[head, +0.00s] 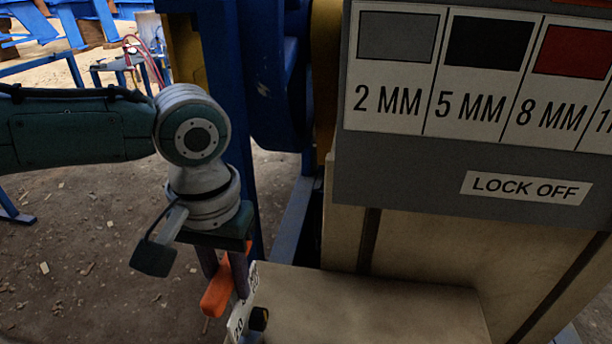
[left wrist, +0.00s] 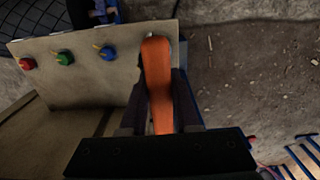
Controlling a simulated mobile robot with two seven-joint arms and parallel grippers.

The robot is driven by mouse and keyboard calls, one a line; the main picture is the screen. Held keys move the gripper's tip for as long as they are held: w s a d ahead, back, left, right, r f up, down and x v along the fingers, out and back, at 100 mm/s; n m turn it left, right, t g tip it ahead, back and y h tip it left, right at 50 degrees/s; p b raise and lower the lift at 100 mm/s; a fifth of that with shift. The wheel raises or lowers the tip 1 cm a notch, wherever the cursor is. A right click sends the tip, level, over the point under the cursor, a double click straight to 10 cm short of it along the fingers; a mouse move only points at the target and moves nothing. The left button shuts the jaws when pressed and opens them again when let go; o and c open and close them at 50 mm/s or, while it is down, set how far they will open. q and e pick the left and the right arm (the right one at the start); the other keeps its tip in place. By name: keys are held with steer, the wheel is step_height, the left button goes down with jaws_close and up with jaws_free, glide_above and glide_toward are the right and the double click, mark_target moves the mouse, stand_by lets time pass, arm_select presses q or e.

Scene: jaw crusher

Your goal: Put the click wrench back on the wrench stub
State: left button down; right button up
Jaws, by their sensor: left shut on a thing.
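The click wrench shows as an orange handle (head: 216,294) low in the head view, and it is long and upright in the left wrist view (left wrist: 157,80). My left gripper (head: 224,272) points down and is shut on it. In the left wrist view the fingers (left wrist: 160,108) lie on both sides of the handle. The wrench's far end lies over the right part of a beige panel (left wrist: 100,50). The wrench stub cannot be made out, so I cannot tell whether the wrench touches it. My right gripper is in neither view.
The panel carries a red knob (left wrist: 27,64), a green knob (left wrist: 65,58) and a blue knob (left wrist: 105,51). A beige cabinet top (head: 370,305) lies right of my gripper, below a grey sign board (head: 400,165). Dirt ground (head: 90,270) is open on the left.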

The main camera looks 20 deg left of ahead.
arm_select(q)
steer(key=shift+f+b, duration=0.3)
steer(key=shift+f, duration=0.25)
steer(key=c, duration=0.6)
jaws_free()
steer(key=shift+o, duration=0.2)
step_height(320, 180, up, 10)
steer(key=p, duration=0.3)
steer(key=s+d+r+m+t+h+p, duration=0.25)
steer(key=s+d+r+m+p, duration=0.25)
steer(key=s+d+r+p, duration=0.5)
steer(key=s+a+r+t+y+p, duration=0.1)
steer(key=s+a+r+y+p, duration=0.1)
steer(key=s+a+r+p, duration=0.55)
step_height(320, 180, up, 35)
steer(key=w+p, duration=0.2)
steer(key=p, duration=3.4)
steer(key=shift+d+r, duration=0.2)
steer(key=shift+d, duration=0.05)
